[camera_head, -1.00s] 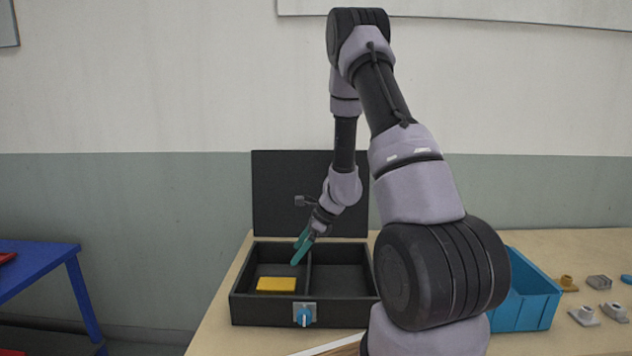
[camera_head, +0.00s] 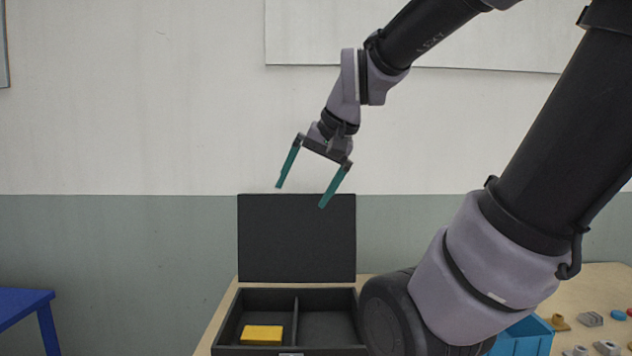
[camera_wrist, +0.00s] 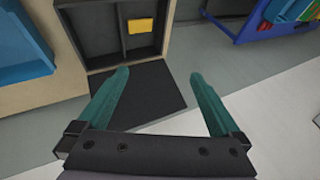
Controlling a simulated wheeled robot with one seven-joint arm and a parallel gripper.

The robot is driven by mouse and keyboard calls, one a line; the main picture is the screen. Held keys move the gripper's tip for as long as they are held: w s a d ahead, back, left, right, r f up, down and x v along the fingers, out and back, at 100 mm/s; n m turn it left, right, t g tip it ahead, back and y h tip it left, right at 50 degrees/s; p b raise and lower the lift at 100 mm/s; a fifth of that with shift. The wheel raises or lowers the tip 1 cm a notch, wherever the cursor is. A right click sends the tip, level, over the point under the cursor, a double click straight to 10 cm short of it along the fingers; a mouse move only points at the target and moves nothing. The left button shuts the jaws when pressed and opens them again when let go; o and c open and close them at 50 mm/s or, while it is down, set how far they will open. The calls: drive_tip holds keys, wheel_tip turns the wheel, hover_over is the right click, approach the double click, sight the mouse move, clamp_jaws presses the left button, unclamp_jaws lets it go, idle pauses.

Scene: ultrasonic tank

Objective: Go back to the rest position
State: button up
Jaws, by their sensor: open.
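My gripper (camera_head: 301,197) is open and empty, with its two green fingers spread apart. In the head view it hangs in the air above the raised lid of the black tank (camera_head: 223,340). The fingers also show in the wrist view (camera_wrist: 160,78), with the tank's lid and compartments beyond them. A yellow block (camera_head: 262,335) lies in the tank's left compartment, apart from my gripper. It also shows in the wrist view (camera_wrist: 140,26). The right compartment looks empty, though my arm hides part of the tank's right side.
The tank's black lid (camera_head: 297,238) stands open. A blue bin (camera_head: 525,338) sits right of the tank, partly behind my arm. Several small parts (camera_head: 590,319) lie at the table's right. A blue table (camera_head: 22,303) stands at the left. The space around my gripper is clear.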

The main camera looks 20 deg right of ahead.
drive_tip(key=shift+s+d+r+n+t+h, duration=0.25)
drive_tip(key=shift+s+r+n, duration=0.1)
drive_tip(key=shift+s, duration=0.35)
drive_tip(key=shift+s+d+r+n+t+h, duration=0.15)
drive_tip(key=shift+s+d+r+n+t, duration=0.15)
drive_tip(key=shift+s, duration=0.4)
